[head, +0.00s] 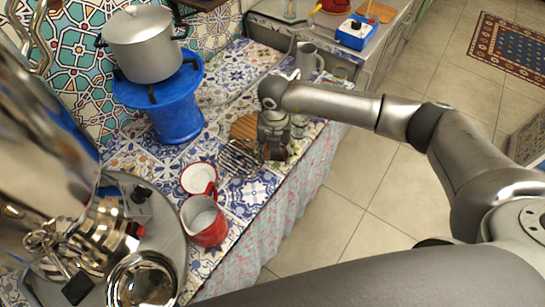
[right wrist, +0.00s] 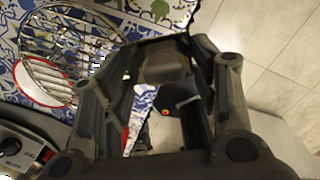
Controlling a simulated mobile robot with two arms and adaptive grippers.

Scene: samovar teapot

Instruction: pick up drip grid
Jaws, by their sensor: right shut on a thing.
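The drip grid, a round rack of shiny wire, (head: 239,158) is over the patterned tile counter, to the right of a red-rimmed white dish (head: 198,178). In the right wrist view the grid (right wrist: 62,45) shows at upper left, its edge running up to my fingers. My right gripper (head: 272,150) is at the grid's right edge and shut on it; it also shows in the right wrist view (right wrist: 165,70). The exact contact is hidden by the fingers, and I cannot tell whether the grid is clear of the counter. My left gripper is not in view.
A red mug (head: 206,222) stands close in front of the dish. A shiny samovar (head: 100,235) fills the left side. A blue stand (head: 172,112) with a grey pot (head: 145,45) is behind. A metal jug (head: 306,60) stands farther back. Open floor lies to the right.

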